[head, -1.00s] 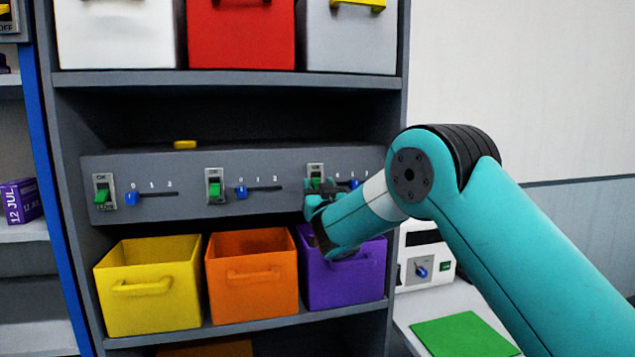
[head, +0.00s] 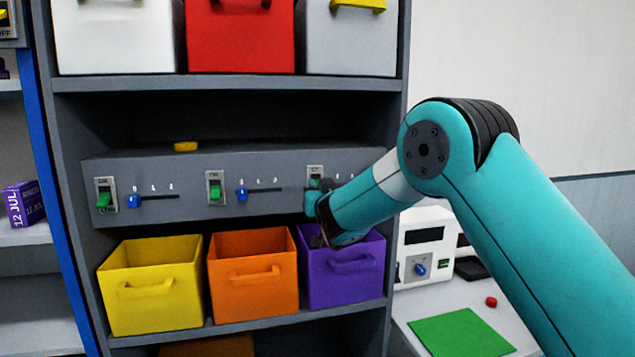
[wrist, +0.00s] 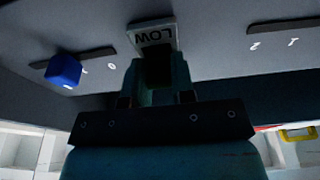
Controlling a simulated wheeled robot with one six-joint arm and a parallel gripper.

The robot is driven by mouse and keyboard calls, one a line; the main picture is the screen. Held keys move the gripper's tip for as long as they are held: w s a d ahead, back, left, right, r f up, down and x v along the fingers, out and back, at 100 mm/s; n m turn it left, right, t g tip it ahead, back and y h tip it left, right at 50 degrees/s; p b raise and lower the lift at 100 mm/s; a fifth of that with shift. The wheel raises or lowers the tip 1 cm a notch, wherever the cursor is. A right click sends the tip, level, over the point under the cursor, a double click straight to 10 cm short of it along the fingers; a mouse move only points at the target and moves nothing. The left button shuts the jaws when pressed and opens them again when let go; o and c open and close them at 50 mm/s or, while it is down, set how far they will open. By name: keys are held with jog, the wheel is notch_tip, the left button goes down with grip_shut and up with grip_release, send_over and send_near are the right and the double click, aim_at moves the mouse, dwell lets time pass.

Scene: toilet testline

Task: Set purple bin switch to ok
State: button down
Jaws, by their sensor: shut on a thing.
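The purple bin (head: 352,280) sits at the right end of the lower shelf. Above it, on the grey panel, is its switch plate (head: 315,170), partly covered by my gripper (head: 316,200). In the wrist view the plate (wrist: 153,35) shows the word LOW upside down. My gripper (wrist: 158,75) is against the panel there, its fingers close together and shut on the switch lever. The lever is mostly hidden between the fingers, so its position cannot be told.
A blue slider (wrist: 62,68) lies beside the switch. Similar switches stand above the yellow bin (head: 150,310) and orange bin (head: 253,300). A shelf (head: 230,80) with more bins is above. A white device (head: 425,245) and green mat (head: 460,333) are at right.

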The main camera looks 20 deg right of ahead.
notch_tip(320, 180, up, 2)
jog(key=g+p, duration=0.8)
jog(key=shift+w+r, duration=0.15)
jog(key=shift+r, duration=0.05)
jog(key=shift+g+p, duration=0.5)
jog(key=shift+p, duration=0.2)
jog(key=c, duration=1)
grip_release()
jog(key=shift+f, duration=0.1)
jog(key=shift+o, duration=0.2)
